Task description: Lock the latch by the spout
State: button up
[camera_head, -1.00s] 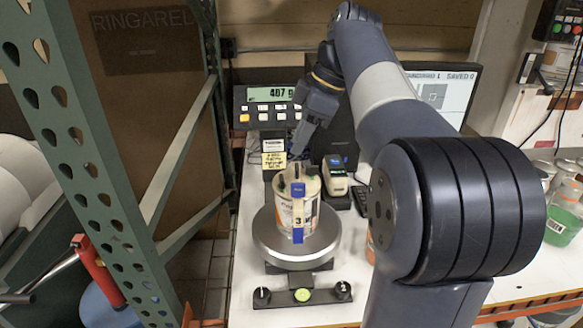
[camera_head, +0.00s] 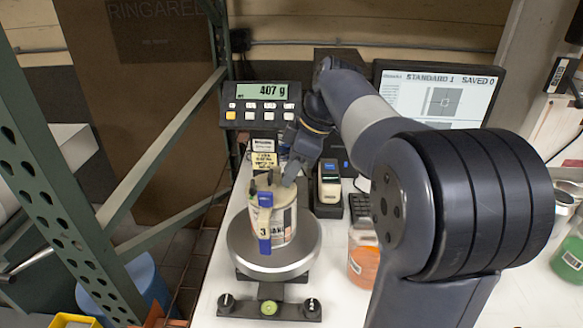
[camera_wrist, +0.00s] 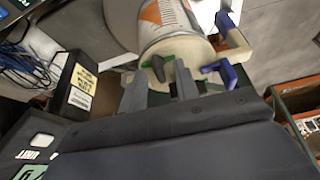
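A pale paint can (camera_head: 284,222) with a coloured label stands upright on the round scale plate (camera_head: 248,252). A beige block (camera_wrist: 236,46), possibly the spout, sticks out beside the blue lever. My gripper (camera_head: 289,180) is at the lid's right edge. In the wrist view my gripper (camera_wrist: 159,84) is open, its fingertips on either side of the green lever; contact is unclear.
The scale display (camera_head: 262,102) reads 407 g behind the can. A handheld device (camera_head: 330,182) stands right of it, with a monitor (camera_head: 440,95) behind. An orange-filled jar (camera_head: 364,255) is at right. A green rack post (camera_head: 60,215) stands at left.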

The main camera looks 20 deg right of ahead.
jog(key=shift+c, duration=0.2)
grip_shut()
jog(key=shift+m, duration=0.4)
jog(key=m+t, duration=0.1)
jog(key=m, duration=0.1)
jog(key=shift+s+a+m+h+b, duration=0.1)
jog(key=shift+m+h+b, duration=0.2)
jog(key=shift+m+b, duration=0.1)
jog(key=m+t+h, duration=0.1)
jog(key=m, duration=0.3)
jog(key=shift+a+m, duration=0.15)
jog(key=shift+m, duration=0.15)
jog(key=m+t+h+p, duration=0.1)
jog(key=m+h, duration=0.1)
jog(key=m, duration=0.2)
jog(key=shift+s+a, duration=0.1)
jog(key=shift+m+h+p, duration=0.3)
jog(key=shift+m+h, duration=0.5)
jog(key=shift+m, duration=1.2)
